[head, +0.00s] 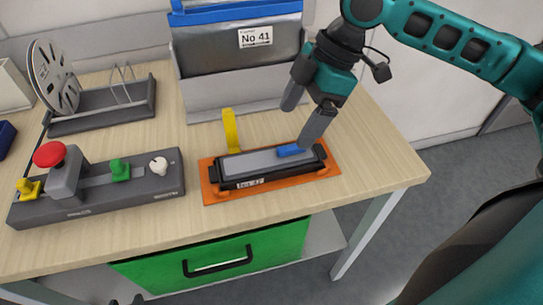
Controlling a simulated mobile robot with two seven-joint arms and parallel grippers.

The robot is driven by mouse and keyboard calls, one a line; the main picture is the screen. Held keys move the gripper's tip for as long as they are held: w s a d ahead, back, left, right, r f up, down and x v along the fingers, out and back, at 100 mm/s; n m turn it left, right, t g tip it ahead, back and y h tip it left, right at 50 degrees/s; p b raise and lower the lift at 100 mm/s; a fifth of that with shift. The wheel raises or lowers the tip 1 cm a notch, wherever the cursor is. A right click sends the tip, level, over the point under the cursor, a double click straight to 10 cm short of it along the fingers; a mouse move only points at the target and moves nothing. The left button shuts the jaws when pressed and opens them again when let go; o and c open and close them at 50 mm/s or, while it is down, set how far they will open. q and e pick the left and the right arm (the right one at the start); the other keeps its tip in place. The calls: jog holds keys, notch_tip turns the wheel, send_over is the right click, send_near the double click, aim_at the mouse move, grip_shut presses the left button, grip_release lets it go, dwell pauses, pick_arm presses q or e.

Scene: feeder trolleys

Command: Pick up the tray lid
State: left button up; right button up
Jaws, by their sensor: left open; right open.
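The tray lid (250,162) looks like a flat grey panel with a small blue grip (290,150) near its right end. It lies in a black tray (228,185) on an orange base plate (211,194), labelled No 42. My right gripper (300,122) comes in from the upper right and is open. One fingertip is close above the blue grip, and the other is further up and left. I cannot tell whether the near finger touches the grip. Only dark tips of my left gripper (125,301) seem to show at the bottom edge, low and left of the lid.
A yellow lever (231,130) stands behind the tray. A grey bin (240,65) labelled No 41 is at the back. A control box (140,180) with a red button (49,154) and a reel stand (105,105) are left. A green drawer (275,245) is under the tabletop.

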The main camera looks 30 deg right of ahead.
aim_at(285, 148)
jog(key=shift+x, duration=0.9)
jog(key=shift+d+b+x, duration=0.2)
jog(key=shift+b+x, duration=0.15)
jog(key=shift+x, duration=1)
jog(key=shift+d+b+x, duration=0.25)
jog(key=shift+b+x, duration=0.1)
jog(key=shift+x, duration=1)
jog(key=shift+f, duration=0.15)
jog(key=c, duration=1.1)
